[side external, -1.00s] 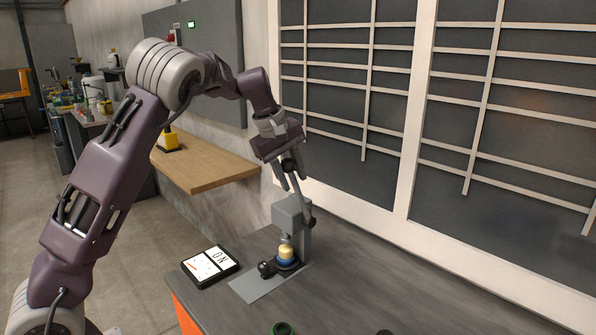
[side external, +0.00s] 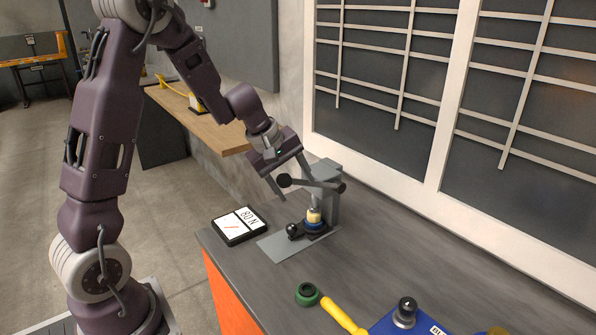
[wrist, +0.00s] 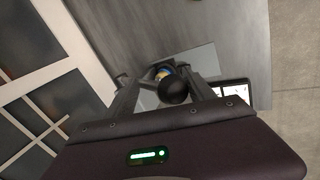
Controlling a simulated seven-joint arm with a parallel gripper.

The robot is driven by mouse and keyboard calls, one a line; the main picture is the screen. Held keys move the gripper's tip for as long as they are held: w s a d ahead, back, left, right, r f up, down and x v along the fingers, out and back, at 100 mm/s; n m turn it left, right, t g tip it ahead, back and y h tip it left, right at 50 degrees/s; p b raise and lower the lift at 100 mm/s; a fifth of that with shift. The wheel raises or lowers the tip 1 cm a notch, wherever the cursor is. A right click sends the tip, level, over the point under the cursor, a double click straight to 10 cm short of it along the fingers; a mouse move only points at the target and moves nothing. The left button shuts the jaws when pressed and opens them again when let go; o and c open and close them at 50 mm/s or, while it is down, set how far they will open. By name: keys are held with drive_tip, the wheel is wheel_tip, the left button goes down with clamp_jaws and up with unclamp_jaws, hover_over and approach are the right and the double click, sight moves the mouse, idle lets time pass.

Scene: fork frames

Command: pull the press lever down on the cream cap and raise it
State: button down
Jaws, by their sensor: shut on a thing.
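The grey bench press (side external: 327,172) stands on a grey plate on the dark bench. Its lever (side external: 318,184) lies close to level, with the black ball knob (side external: 284,180) at its left end. My gripper (side external: 294,185) is shut on the lever near the knob, one finger on each side. In the wrist view the knob (wrist: 175,90) shows between the fingers. The cream cap (side external: 314,215) sits on a blue piece (side external: 314,225) under the press ram. The ram looks down at the cap; whether it touches is too small to tell.
A black-framed display (side external: 240,226) lies left of the press and appears to read 80 N upside down. A black knob (side external: 293,231) sits beside the cap. A wall stands behind.

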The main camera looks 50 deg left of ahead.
sight(282, 175)
drive_tip(key=shift+s+d+f, duration=0.1)
drive_tip(key=shift+s+f, duration=0.15)
drive_tip(key=shift+f, duration=0.3)
drive_tip(key=shift+s+d+f, duration=0.1)
drive_tip(key=shift+s+f, duration=0.15)
drive_tip(key=shift+f, duration=0.25)
drive_tip(key=c, duration=0.7)
unclamp_jaws()
drive_tip(key=shift+w, duration=0.1)
drive_tip(key=c, duration=0.3)
drive_tip(key=v, duration=0.7)
drive_tip(key=shift+w+a+r, duration=0.1)
drive_tip(key=shift+a+r, duration=0.05)
